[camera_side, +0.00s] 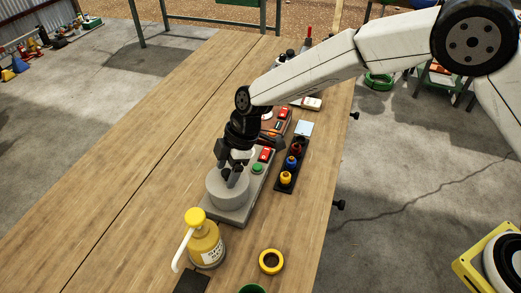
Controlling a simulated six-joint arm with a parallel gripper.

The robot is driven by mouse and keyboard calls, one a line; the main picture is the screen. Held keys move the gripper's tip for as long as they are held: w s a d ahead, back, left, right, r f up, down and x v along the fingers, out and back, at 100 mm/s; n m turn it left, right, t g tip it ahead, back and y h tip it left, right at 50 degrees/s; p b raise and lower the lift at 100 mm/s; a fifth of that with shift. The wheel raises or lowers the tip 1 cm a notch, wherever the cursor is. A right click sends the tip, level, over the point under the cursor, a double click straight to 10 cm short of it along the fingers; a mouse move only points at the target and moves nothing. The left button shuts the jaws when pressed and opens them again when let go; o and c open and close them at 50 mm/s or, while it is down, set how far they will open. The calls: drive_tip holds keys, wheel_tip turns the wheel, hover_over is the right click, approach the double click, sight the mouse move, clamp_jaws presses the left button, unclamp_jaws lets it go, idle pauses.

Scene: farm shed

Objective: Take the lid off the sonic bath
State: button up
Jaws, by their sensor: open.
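The sonic bath (222,217) appears to be the grey unit with a round grey tub near the middle of the wooden table. A green button (257,168) and a red switch (265,154) sit on its far end. The round grey top (222,192), which looks like the lid, is on the tub. My gripper (233,181) points down just over the top of the lid, with its dark fingers open. The fingers hide the lid's centre, so I cannot tell whether they touch a knob there.
A yellow pump bottle (207,246) stands close in front of the bath. A yellow ring (271,262) lies nearer the front edge. A black rack (292,166) with coloured caps is right of the bath. The table's left side (110,190) is clear.

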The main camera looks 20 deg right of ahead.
sight(228, 171)
idle(0.3)
clamp_jaws()
drive_tip(key=shift+r, duration=0.15)
drive_tip(key=shift+r, duration=0.45)
wheel_tip(228, 171, up, 2)
drive_tip(key=s+d+r, duration=0.7)
drive_tip(key=s+r, duration=0.3)
drive_tip(key=s, duration=0.2)
drive_tip(key=shift+d, duration=0.15)
